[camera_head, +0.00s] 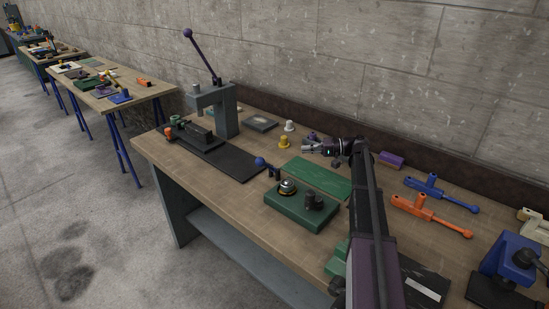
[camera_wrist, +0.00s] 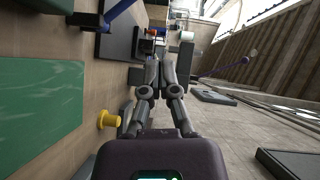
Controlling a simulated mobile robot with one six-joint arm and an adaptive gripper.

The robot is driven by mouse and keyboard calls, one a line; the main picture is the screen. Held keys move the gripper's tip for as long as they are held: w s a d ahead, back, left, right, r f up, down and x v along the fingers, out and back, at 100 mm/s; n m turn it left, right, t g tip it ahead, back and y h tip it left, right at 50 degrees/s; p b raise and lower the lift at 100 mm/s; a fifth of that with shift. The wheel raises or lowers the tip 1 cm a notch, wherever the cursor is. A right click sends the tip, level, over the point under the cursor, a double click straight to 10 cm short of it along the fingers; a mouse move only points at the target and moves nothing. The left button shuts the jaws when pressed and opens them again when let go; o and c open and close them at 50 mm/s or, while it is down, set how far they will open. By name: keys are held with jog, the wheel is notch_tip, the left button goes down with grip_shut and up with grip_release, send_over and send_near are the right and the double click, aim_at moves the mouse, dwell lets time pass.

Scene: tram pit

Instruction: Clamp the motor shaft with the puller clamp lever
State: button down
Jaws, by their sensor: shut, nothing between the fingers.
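A green block fixture (camera_head: 300,208) stands on the bench. It carries a round metal part with a short upright shaft (camera_head: 288,185) and a dark cylinder (camera_head: 313,201). A small lever with a blue ball knob (camera_head: 261,162) stands at its far left; it is probably the puller clamp lever. A blue bar, probably the same lever, shows in the wrist view (camera_wrist: 120,10). I cannot tell whether the shaft is clamped. My gripper (camera_head: 308,148) is shut and empty above the bench behind the fixture, apart from the lever. Its fingers point left, and it also shows in the wrist view (camera_wrist: 167,55).
A grey press (camera_head: 223,105) with a purple-knobbed lever (camera_head: 187,33) stands at left behind a black plate (camera_head: 235,163). A green mat (camera_head: 318,178) and a yellow part (camera_head: 284,142) lie near my gripper. Blue (camera_head: 440,192) and orange (camera_head: 430,214) tools lie at right.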

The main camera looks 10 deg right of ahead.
jog(key=shift+a, duration=0.1)
jog(key=b, duration=0.1)
send_near(267, 166)
jog(key=w+a+r, duration=0.3)
jog(key=w+a, duration=0.2)
jog(key=shift+s+a+f+b, duration=0.1)
jog(key=shift+s+a+b, duration=0.15)
jog(key=shift+s+a, duration=0.45)
jog(key=shift+s+a+b, duration=0.2)
jog(key=shift+s+a, duration=0.35)
jog(key=shift+a, duration=0.3)
jog(key=shift+a, duration=0.15)
